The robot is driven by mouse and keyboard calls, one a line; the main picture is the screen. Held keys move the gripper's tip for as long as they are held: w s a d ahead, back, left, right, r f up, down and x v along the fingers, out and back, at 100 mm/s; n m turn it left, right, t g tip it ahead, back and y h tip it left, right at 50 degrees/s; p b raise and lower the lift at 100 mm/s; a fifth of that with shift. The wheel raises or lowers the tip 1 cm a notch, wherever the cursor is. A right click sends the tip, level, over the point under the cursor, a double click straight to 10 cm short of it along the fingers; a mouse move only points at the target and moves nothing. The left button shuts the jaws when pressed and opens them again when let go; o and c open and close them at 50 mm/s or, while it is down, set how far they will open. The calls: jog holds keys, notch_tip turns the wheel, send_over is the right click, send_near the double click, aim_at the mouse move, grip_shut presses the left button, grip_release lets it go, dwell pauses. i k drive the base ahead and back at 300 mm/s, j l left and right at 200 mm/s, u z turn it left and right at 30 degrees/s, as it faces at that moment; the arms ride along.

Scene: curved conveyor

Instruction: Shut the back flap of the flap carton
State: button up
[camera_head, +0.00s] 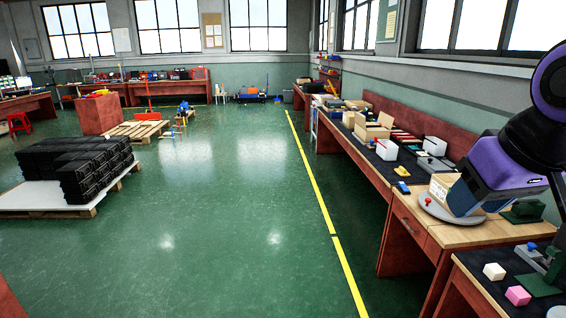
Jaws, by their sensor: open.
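A tan carton (439,189) stands on a round grey turntable (437,213) on the wooden bench at the right. My purple and black arm covers its right part, so its back flap cannot be made out. Another tan carton (371,132), with raised flaps, stands farther back on the bench; I cannot tell which carton is the flap carton. My arm hangs at the right edge in front of the turntable. No gripper fingers show.
A white box with a red knob (386,150) and a yellow item (403,187) lie on the dark bench mat. White (494,271) and pink (517,295) blocks sit at the near right. A black stack (80,165) stands on a pallet at left. The green floor between is clear.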

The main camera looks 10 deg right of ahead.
aim_at(387, 121)
jog(key=i, duration=1.8)
jog(key=i+z, duration=0.2)
jog(key=i, duration=0.25)
jog(key=i+j+z, duration=0.15)
jog(key=i, duration=0.3)
jog(key=i+j+z, duration=0.2)
jog(key=i, duration=0.25)
jog(key=i+j+z, duration=0.15)
jog(key=i, duration=0.3)
jog(key=i+j+z, duration=0.9)
jog(key=i+j+u, duration=0.1)
jog(key=i+j, duration=0.3)
jog(key=i+j+u, duration=0.1)
jog(key=i+j, duration=0.3)
jog(key=i, duration=0.2)
